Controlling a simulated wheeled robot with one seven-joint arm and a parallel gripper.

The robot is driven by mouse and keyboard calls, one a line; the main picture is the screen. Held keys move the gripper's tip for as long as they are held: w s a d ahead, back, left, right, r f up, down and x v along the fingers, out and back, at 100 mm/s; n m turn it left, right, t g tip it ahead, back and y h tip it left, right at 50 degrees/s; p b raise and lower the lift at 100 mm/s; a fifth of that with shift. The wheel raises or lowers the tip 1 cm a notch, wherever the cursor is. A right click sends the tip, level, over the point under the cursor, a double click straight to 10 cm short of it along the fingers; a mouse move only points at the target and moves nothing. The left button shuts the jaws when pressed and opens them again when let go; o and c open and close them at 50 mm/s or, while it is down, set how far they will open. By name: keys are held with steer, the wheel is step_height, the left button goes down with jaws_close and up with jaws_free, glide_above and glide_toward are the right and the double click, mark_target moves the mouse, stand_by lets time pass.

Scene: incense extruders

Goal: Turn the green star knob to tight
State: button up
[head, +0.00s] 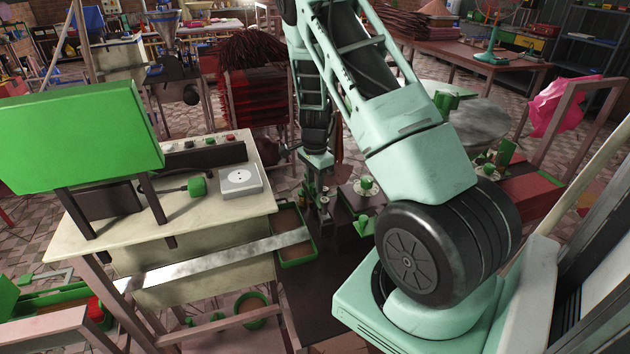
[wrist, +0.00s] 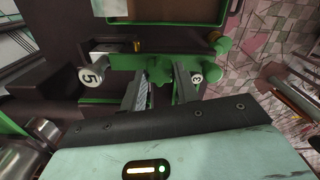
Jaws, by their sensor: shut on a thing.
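My gripper (wrist: 160,78) points at the machine in the wrist view, its two fingers a little apart. A green knob (wrist: 160,68) sits between the fingertips, and the fingers are shut on it. Its star shape is mostly hidden, and I cannot read how far it is turned. In the head view my gripper (head: 318,195) reaches down beside the machine, with small green parts around it; the knob cannot be made out there.
In the wrist view a white tag 5 (wrist: 92,77) is left of the fingers and a tag 3 (wrist: 195,78) right. A green lobed part (wrist: 217,60) lies close by on the right. A pale-topped bench (head: 225,205) stands left in the head view.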

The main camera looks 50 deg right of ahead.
steer(key=o, duration=1)
step_height(320, 180, up, 18)
steer(key=shift+f+b, duration=0.25)
steer(key=shift+b, duration=0.7)
